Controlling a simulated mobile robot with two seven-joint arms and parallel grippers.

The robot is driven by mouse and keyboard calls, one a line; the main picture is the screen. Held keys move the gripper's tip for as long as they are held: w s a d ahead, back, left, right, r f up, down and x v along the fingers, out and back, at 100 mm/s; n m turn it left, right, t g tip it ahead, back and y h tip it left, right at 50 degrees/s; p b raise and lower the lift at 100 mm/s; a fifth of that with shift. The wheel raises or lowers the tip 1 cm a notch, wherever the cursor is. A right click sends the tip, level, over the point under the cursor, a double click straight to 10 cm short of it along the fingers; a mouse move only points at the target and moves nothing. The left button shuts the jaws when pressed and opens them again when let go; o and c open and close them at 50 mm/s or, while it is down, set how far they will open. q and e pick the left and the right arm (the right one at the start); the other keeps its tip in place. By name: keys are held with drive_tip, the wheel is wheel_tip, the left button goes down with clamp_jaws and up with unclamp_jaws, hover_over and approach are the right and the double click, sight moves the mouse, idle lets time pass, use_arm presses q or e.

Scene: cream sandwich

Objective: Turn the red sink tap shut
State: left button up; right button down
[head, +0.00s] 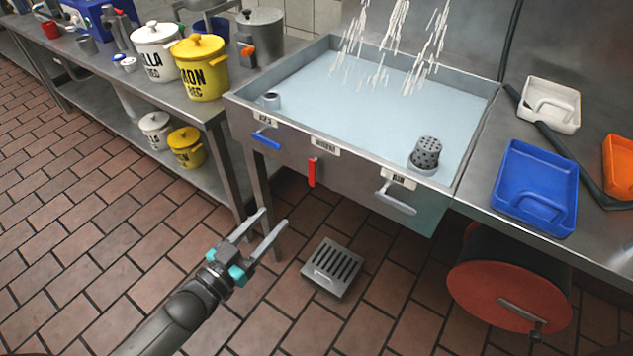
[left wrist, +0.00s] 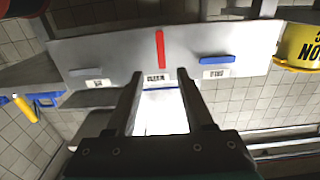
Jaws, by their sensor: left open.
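The red sink tap (head: 312,172) is a lever hanging straight down on the front panel of the metal sink (head: 340,178), under a small label. In the left wrist view the red tap (left wrist: 160,48) stands upright in the picture, beyond my fingertips. My left gripper (head: 275,217) is open and empty, in front of and below the sink front, to the left of the red tap and apart from it. Its two fingers also show in the left wrist view (left wrist: 160,75). My right gripper is out of view.
A blue lever (head: 266,140) and a grey lever (head: 396,202) lie level on either side. White streams (head: 392,30) fall into pale blue water. A floor drain (head: 333,267) and red reel (head: 508,296) are below; a yellow pot (head: 201,68) stands left.

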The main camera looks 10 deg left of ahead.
sight(311, 177)
use_arm(q)
drive_tip(key=b+x, duration=0.3)
drive_tip(key=x, duration=0.9)
drive_tip(key=shift+w+f, duration=0.2)
drive_tip(key=shift+b+x, duration=0.45)
drive_tip(key=shift+x, duration=0.4)
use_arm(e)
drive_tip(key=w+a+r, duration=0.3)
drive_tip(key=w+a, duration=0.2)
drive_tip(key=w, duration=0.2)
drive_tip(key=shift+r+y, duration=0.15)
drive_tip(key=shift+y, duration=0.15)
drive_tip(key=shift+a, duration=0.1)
use_arm(q)
clamp_jaws()
